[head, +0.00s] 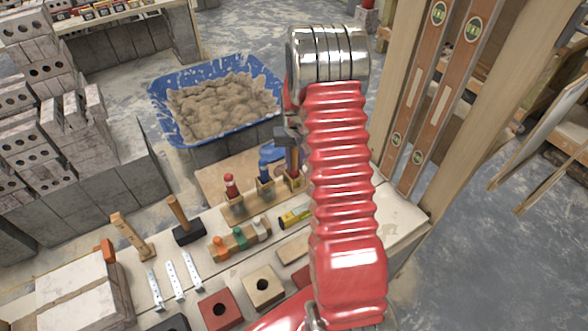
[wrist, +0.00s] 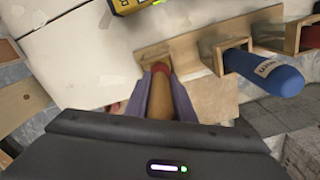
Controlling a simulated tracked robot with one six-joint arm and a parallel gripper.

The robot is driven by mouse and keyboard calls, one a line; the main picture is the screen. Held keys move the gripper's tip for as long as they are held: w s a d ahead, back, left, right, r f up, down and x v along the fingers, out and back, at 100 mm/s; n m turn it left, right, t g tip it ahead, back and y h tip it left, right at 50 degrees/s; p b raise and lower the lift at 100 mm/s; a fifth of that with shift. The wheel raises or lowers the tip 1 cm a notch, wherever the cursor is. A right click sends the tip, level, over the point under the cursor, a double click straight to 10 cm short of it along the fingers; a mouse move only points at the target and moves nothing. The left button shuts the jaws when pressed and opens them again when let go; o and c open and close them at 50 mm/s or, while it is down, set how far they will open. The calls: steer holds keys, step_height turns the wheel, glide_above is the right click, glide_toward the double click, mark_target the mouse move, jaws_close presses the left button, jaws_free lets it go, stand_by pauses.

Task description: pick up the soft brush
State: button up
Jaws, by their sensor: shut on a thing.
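The soft brush appears to be the wooden-handled tool (wrist: 160,98) with a red band, standing in a wooden holder; its bristles are hidden. My gripper (wrist: 161,84) is shut on its handle, one grey finger on each side, in the wrist view. In the head view my gripper (head: 288,138) is just left of my red arm, above the right end of the holder row. The handle (head: 293,161) shows below it, with red at its base.
A blue-handled tool (wrist: 268,72) stands in the neighbouring holder, with a red-topped tool (head: 231,184) further left. A yellow tool (head: 296,215) lies on the bench. A blue mortar tub (head: 164,112) is behind. Wooden uprights with spirit levels (head: 445,90) stand right of my arm.

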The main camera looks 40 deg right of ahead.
jaws_close()
steer(key=shift+r, duration=0.15)
step_height(320, 180, up, 10)
steer(key=shift+f, duration=0.1)
stand_by(0.3)
stand_by(0.3)
steer(key=shift+o, duration=0.7)
jaws_free()
jaws_close()
